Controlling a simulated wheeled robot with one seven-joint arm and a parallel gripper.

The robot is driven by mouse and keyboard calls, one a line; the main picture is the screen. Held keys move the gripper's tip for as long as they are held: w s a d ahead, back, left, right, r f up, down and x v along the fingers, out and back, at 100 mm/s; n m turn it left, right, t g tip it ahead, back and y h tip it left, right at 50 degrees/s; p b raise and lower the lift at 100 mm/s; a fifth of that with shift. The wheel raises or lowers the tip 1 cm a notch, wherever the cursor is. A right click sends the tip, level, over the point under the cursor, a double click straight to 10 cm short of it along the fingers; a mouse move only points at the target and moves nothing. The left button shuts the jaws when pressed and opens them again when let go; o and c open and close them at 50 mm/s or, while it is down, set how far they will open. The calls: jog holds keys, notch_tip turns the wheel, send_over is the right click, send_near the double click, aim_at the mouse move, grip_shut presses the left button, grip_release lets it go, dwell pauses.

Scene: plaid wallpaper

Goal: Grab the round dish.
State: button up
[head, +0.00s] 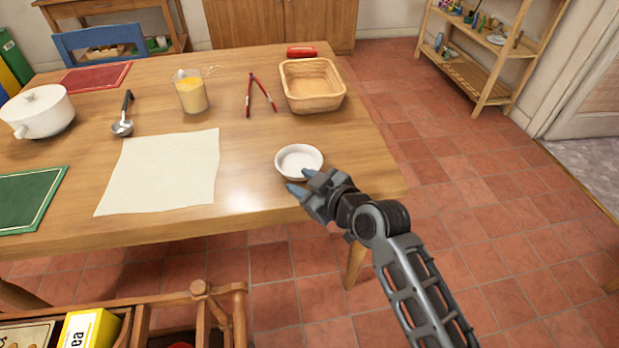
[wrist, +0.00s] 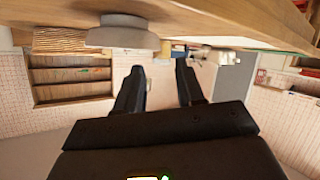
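The round dish (head: 299,161) is small, white and shallow, and sits upright on the wooden table (head: 255,190) near its front right corner. In the wrist view, which looks upside down, the dish (wrist: 122,36) shows at the upper left, beyond and to one side of the fingers. My gripper (head: 299,182) is just in front of the dish, close to the table's front edge. Its two fingers (wrist: 159,75) are apart with nothing between them in the wrist view. I cannot tell whether a fingertip touches the dish.
A cream cloth (head: 163,172) lies left of the dish, with a ladle (head: 123,116) and white pot (head: 38,111) beyond. A wooden cart (head: 160,310) stands in front.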

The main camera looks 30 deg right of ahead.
aim_at(282, 171)
jog(key=shift+x, duration=3.95)
jog(key=shift+r, duration=0.1)
jog(key=shift+c, duration=0.4)
grip_shut()
